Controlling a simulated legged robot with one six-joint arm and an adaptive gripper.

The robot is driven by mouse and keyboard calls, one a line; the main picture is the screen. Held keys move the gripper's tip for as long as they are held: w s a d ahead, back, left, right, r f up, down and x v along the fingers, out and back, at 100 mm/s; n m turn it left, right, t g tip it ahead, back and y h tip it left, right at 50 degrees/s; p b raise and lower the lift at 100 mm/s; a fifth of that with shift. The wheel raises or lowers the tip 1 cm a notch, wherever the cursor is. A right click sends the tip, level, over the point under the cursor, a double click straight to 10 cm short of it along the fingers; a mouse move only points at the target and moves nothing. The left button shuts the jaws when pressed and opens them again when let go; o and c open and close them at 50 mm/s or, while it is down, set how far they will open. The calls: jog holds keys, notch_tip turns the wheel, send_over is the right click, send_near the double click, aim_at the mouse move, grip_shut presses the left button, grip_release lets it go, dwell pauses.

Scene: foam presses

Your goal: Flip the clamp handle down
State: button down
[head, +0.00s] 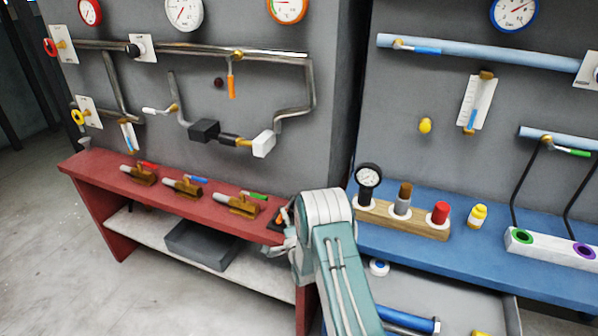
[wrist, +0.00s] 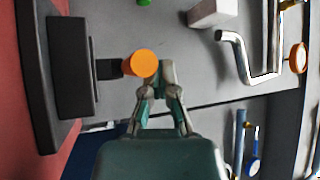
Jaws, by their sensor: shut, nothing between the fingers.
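Several brass clamps stand in a row on the red bench in the head view. They have a red handle (head: 148,165), a blue handle (head: 196,180) and a green handle (head: 254,195), all lying low. At the bench's right end is a dark base (head: 275,226) with an orange-tipped lever (head: 281,215). In the wrist view the orange tip (wrist: 141,64) sits on a short dark stem from a black block (wrist: 72,65). My gripper (wrist: 160,75) is shut and empty, its fingertips right beside the orange tip; contact is unclear. My gripper (head: 283,247) is partly hidden by my arm in the head view.
The red bench (head: 90,165) has a lower shelf with a grey bin (head: 200,246). Pipes and gauges line the wall behind. The blue bench (head: 450,255) to the right holds a wooden gauge stand (head: 385,215) and a white block with rings.

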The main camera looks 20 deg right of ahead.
jog(key=shift+s+a+f, duration=0.1)
jog(key=shift+s+f, duration=0.15)
jog(key=shift+f, duration=0.65)
jog(key=shift+s, duration=0.2)
jog(key=r+v, duration=0.1)
jog(key=v, duration=0.5)
jog(key=shift+s, duration=0.3)
